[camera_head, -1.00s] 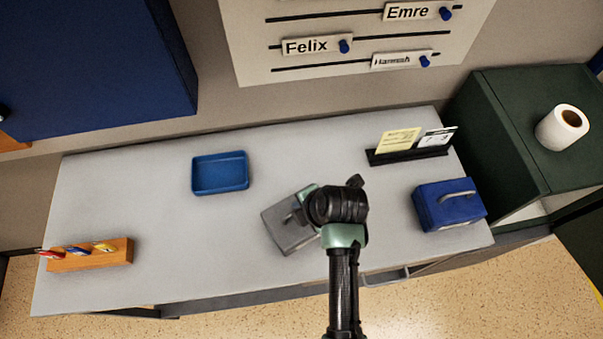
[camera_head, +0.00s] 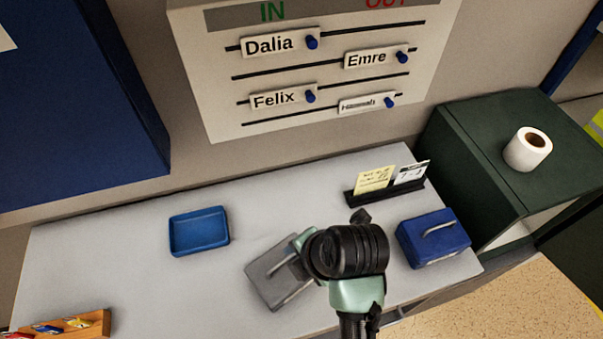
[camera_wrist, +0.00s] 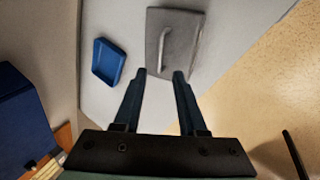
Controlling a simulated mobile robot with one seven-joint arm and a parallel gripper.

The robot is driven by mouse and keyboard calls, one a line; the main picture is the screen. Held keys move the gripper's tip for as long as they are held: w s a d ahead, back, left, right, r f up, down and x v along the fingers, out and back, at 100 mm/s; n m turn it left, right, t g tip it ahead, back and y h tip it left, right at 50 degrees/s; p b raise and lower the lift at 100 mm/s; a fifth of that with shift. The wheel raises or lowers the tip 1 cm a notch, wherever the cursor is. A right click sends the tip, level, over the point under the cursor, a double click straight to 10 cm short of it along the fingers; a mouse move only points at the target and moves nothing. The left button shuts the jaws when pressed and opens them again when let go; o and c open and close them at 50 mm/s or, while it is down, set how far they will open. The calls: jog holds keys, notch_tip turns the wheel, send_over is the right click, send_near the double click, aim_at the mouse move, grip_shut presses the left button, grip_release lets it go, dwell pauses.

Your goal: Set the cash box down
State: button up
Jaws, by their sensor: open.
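A grey cash box (camera_head: 268,279) with a handle on its lid lies flat on the desk, left of my gripper (camera_head: 301,246). The wrist view shows this grey box (camera_wrist: 183,52) just beyond my fingertips (camera_wrist: 160,74), with its handle lengthwise on top. My fingers are apart, with nothing visibly held between them. Whether a fingertip touches the box cannot be told. A blue cash box (camera_head: 436,246) with a pale handle stands at the desk's right end. In the head view my arm hides the grey box's right part.
On the grey desk (camera_head: 120,240) are a blue tray (camera_head: 198,247), a wooden holder (camera_head: 88,326) at the front left and a black card stand (camera_head: 385,193) at the back. A dark green cabinet (camera_head: 475,150) with a paper roll (camera_head: 528,149) stands right. The desk between tray and holder is clear.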

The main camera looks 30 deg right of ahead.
jog(key=shift+v, duration=1.35)
jog(key=w+r+m+t+h+b, duration=0.2)
jog(key=w+r+m+t, duration=0.35)
jog(key=w+r, duration=0.55)
jog(key=w+a+r+m+t+h+b, duration=0.1)
jog(key=w+a+r+m+t, duration=0.15)
jog(key=r, duration=0.55)
jog(key=w+a+r+m+t, duration=0.2)
jog(key=w+r+m+t, duration=0.15)
jog(key=r, duration=0.55)
jog(key=s+a+r+m+t, duration=0.2)
jog(key=s+a+r+t, duration=0.1)
jog(key=r, duration=0.5)
jog(key=s+a+r+m+t+y+b, duration=0.1)
jog(key=s+a+r+m+t, duration=0.2)
jog(key=r, duration=0.5)
jog(key=s+a+r+m+t+b, duration=0.1)
jog(key=s+a+r+m+t, duration=0.2)
jog(key=s+r+t, duration=0.2)
notch_tip(320, 180, up, 3)
jog(key=shift+s+f+y, duration=0.1)
jog(key=shift+s+y, duration=0.15)
jog(key=shift+y, duration=0.15)
